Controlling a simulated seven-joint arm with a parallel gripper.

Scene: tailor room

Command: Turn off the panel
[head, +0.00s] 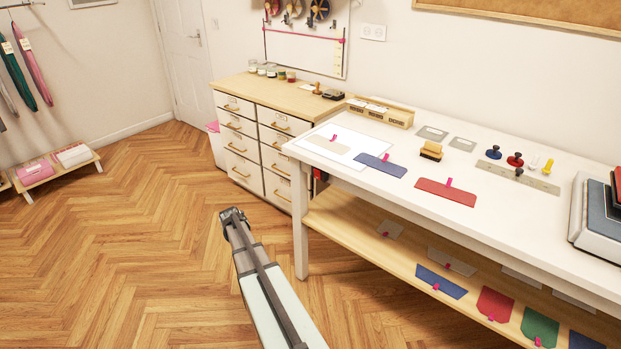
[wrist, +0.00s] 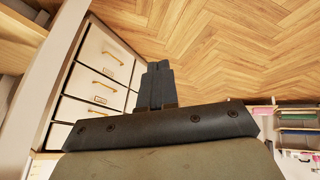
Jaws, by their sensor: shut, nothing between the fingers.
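No panel can be clearly made out in either view. A small white wall plate (head: 372,32) is on the wall above the table; whether it is the panel I cannot tell. My gripper (head: 232,213) is over the open floor, left of the white table and in front of the drawer cabinet. In the wrist view its fingers (wrist: 156,85) are together with nothing between them. It touches nothing that I can see.
The white table (head: 420,222) has a lower shelf and holds cloth pieces, stamps and a grey machine (head: 592,228) at the right edge. A drawer cabinet (head: 250,150) stands behind my gripper. A low bench (head: 50,178) is far left. The floor between is clear.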

